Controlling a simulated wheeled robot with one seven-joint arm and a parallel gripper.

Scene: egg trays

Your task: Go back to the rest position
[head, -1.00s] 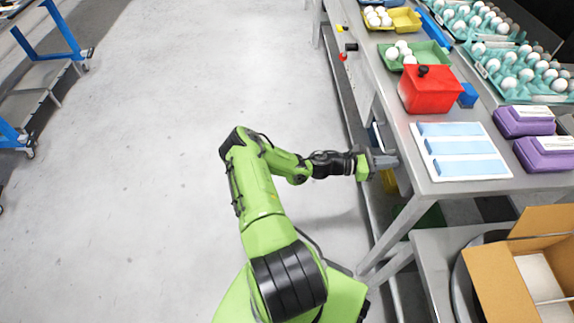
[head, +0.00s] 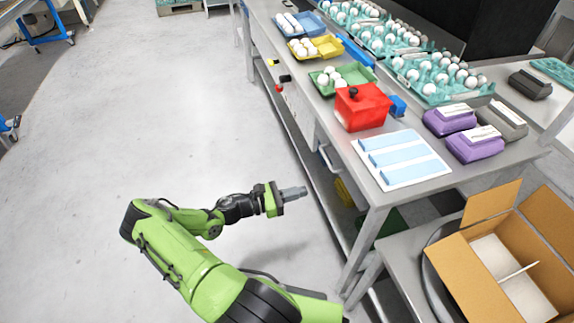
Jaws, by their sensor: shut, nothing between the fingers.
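My gripper (head: 293,193) is at the end of my green arm, over the open floor to the left of the workbench (head: 377,197). It is shut, with nothing seen between its fingers. It is apart from the bench edge and points to the right, toward the bench. My arm is bent, with its elbow at the lower left of the view.
The bench holds a white sheet with blue strips (head: 402,158), a red box (head: 362,106), purple cartons (head: 474,144) and several egg trays (head: 436,96). An open cardboard box (head: 478,284) stands at the lower right. The floor (head: 130,130) at left is clear.

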